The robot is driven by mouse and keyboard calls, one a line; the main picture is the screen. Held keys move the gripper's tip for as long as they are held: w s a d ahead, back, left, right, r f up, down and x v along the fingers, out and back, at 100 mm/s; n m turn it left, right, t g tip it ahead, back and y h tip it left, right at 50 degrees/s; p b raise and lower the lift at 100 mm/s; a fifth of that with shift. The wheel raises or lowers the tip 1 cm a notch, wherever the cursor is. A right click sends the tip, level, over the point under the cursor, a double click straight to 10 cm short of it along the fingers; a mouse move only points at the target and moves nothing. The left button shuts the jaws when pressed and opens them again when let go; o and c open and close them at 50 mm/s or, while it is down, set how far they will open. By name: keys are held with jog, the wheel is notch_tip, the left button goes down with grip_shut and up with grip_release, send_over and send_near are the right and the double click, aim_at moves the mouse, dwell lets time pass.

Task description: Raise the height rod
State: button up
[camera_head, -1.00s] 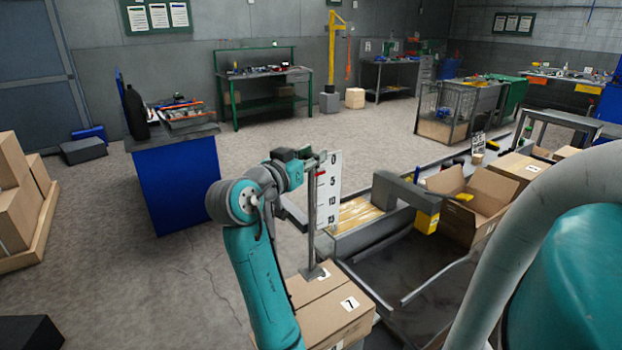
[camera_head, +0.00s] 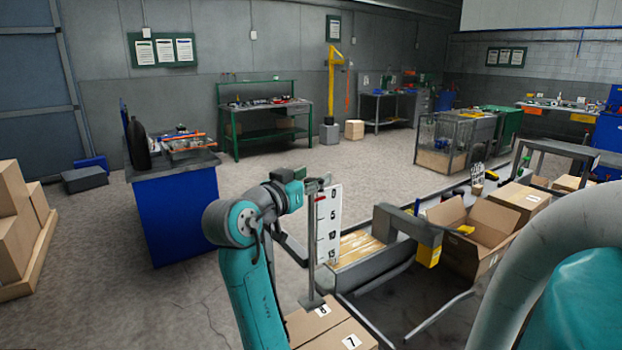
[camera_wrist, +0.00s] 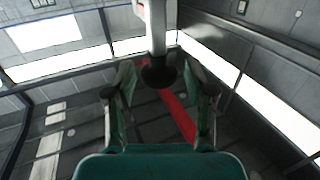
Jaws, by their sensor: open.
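The height rod (camera_head: 311,245) is a thin grey upright post beside a white scale board (camera_head: 328,226) marked 0 to 15. A small red mark shows on the board near the 0. The rod's flat foot (camera_head: 312,302) shows over a cardboard box labelled 8 (camera_head: 318,322); I cannot tell whether they touch. My gripper (camera_head: 321,182) is at the rod's top end, left of the board's top. In the wrist view my gripper (camera_wrist: 162,98) is open, its fingers spread either side of a pale post with a dark round end (camera_wrist: 158,72). Whether they touch it is unclear.
A cardboard box labelled 7 (camera_head: 350,341) is nearest. Right of the scale stand a conveyor (camera_head: 352,276), a grey and yellow arm-like fixture (camera_head: 412,232) and an open carton (camera_head: 488,262). A blue cabinet (camera_head: 172,220) stands left, with open floor between.

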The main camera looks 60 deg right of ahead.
jog(key=shift+a, duration=0.1)
jog(key=w+a, duration=0.2)
jog(key=a, duration=0.9)
jog(key=shift+a, duration=0.35)
